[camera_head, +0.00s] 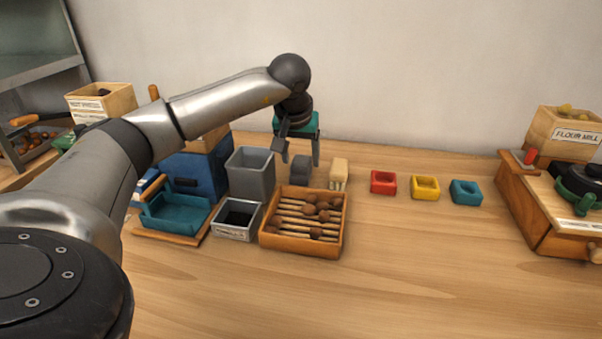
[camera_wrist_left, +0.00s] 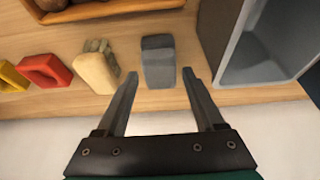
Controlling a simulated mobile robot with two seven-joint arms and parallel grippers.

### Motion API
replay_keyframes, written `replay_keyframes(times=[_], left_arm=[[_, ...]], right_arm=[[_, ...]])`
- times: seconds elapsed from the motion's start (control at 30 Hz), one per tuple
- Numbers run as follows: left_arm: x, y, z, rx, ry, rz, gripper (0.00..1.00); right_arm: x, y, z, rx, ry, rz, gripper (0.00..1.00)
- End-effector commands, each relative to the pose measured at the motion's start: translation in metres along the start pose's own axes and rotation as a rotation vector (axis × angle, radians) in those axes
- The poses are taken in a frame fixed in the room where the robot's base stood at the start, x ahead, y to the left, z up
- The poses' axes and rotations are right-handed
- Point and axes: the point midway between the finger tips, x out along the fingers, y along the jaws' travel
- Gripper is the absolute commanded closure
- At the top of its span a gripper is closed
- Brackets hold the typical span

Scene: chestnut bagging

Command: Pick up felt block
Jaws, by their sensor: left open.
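The felt block, a small dark grey block (camera_head: 300,169), stands on the wooden table between a grey bin and a pale brush. In the left wrist view the grey block (camera_wrist_left: 158,62) lies just past the fingertips, in line with the gap between them. My left gripper (camera_head: 300,159) points down at the block from above and is open and empty. Its two fingers (camera_wrist_left: 160,77) show apart in the wrist view, with no visible contact on the block. My right gripper is out of view.
The grey bin (camera_head: 250,174) stands close left of the block, and the pale brush (camera_head: 338,174) close right. A wooden tray of chestnuts (camera_head: 277,243) sits in front. Red (camera_head: 383,182), yellow (camera_head: 425,187) and teal (camera_head: 466,192) holders stand farther right. The front right table is clear.

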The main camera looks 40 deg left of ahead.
Motion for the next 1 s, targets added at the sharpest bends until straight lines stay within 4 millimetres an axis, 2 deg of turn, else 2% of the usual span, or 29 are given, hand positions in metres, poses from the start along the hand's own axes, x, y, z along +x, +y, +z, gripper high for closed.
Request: replay_keyframes(times=[0.1, 0.23, 0.6, 1.0], left_arm=[[0.014, 0.000, 0.002, -0.001, -0.003, -0.001, 0.30], [0.023, 0.000, 0.001, 0.000, -0.001, 0.000, 0.30], [0.026, 0.000, 0.001, 0.001, 0.000, 0.000, 0.31], [0.026, 0.000, 0.000, 0.000, 0.000, 0.000, 0.76]], right_arm=[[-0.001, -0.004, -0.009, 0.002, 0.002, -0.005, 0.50], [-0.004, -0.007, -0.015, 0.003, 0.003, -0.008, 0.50], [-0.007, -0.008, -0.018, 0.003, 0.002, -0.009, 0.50], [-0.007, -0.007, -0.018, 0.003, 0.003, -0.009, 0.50]])
